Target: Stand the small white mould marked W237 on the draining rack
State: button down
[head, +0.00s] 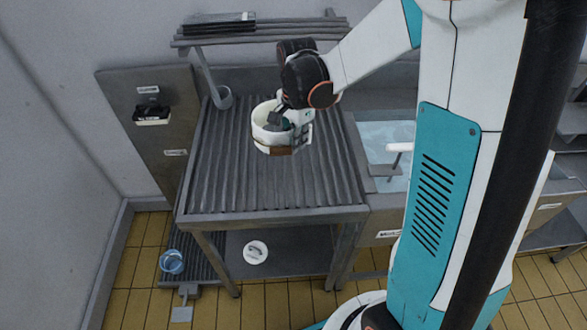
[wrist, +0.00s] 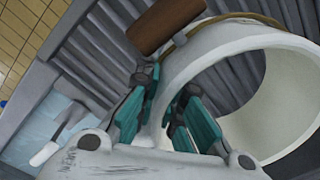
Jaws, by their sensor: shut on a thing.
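A white round hollow mould (head: 262,136) with a brown patch on its side is at the middle of the ribbed grey draining rack (head: 220,165). I cannot read a W237 mark on it. My gripper (head: 285,122) is shut on the mould's wall, one finger inside and one outside. In the wrist view the mould (wrist: 235,48) fills the right side, its open mouth facing the camera, with my gripper's teal fingers (wrist: 162,122) on its wall. A brown block (wrist: 165,24) sits against its outer side. I cannot tell whether the mould touches the rack.
A grey cup (head: 222,97) stands at the rack's back left. A water-filled sink (head: 385,135) is to the right. A shelf (head: 255,35) overhangs the back. A white round piece (head: 256,252) lies on the lower shelf; a blue cup (head: 172,262) is below left. The rack's front is clear.

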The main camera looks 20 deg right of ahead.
aim_at(295, 174)
notch_tip(295, 174, down, 11)
jog(key=b, duration=0.3)
jog(key=shift+r, duration=0.15)
jog(key=shift+f, duration=0.2)
jog(key=c, duration=1.7)
grip_release()
jog(key=shift+r, duration=0.15)
